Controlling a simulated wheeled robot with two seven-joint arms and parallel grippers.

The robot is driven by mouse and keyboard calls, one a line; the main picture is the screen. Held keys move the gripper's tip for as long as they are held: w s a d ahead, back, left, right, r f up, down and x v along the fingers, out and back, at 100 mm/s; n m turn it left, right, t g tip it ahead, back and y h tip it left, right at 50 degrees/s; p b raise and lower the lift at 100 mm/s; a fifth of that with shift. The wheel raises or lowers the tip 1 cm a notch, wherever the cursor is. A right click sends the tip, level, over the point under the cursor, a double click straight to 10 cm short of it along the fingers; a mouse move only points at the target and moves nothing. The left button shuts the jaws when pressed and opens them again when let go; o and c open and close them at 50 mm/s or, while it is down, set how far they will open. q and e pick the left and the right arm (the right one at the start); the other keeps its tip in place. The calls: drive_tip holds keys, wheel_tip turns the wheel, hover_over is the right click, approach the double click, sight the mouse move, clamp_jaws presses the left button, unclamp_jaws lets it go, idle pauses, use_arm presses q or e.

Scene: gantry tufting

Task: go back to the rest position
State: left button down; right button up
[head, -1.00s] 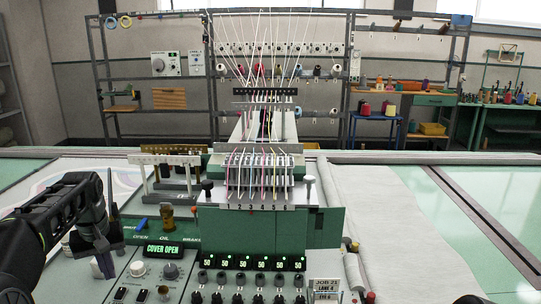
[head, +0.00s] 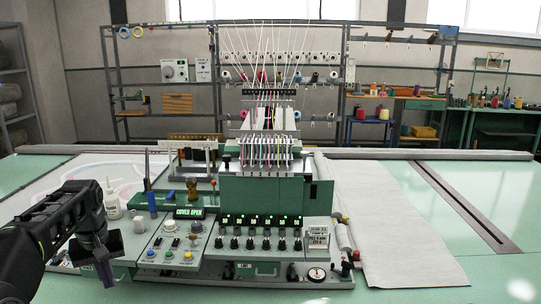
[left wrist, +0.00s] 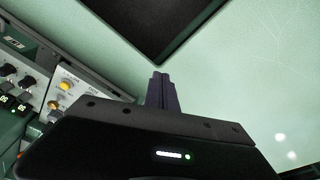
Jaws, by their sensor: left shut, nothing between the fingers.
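My left gripper (head: 104,272) hangs fingers down at the lower left of the head view, left of the machine's control panel. In the left wrist view its dark fingers (left wrist: 161,92) are together with nothing between them, over the pale green surface. My right gripper does not show in either view.
The control panel (head: 172,242) with knobs and buttons is close to the right of my left gripper. A white bottle (head: 112,203) stands behind that gripper. Pale fabric (head: 390,230) lies right of the machine. The green table (head: 490,272) is clear at the far right.

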use_arm(q)
drive_tip(key=w+d+f+m+t+h, duration=0.15)
drive_tip(key=w+d+f+t, duration=0.25)
drive_tip(key=w+d+f, duration=0.5)
drive_tip(key=s+d+f+m+h+b, duration=0.1)
drive_tip(key=s+d+f, duration=0.25)
drive_tip(key=f, duration=0.45)
drive_tip(key=s+d+f+m, duration=0.1)
drive_tip(key=s+d+f, duration=0.2)
drive_tip(key=d+f, duration=0.35)
drive_tip(key=s+d+f+g+h+b, duration=0.1)
drive_tip(key=s+d+f, duration=0.3)
drive_tip(key=s+f, duration=0.3)
drive_tip(key=s+d+f+g+b, duration=0.1)
drive_tip(key=s+d+f, duration=0.4)
drive_tip(key=s+f, duration=0.15)
drive_tip(key=s+d+f+g, duration=0.1)
drive_tip(key=s+d+f, duration=0.2)
drive_tip(key=s, duration=0.6)
drive_tip(key=s+d+f+g+h+b, duration=0.1)
drive_tip(key=s+d+f, duration=0.3)
drive_tip(key=s, duration=0.6)
drive_tip(key=shift+s+d+f+m+g, duration=0.2)
drive_tip(key=shift+m+g, duration=0.25)
drive_tip(key=shift+g, duration=0.15)
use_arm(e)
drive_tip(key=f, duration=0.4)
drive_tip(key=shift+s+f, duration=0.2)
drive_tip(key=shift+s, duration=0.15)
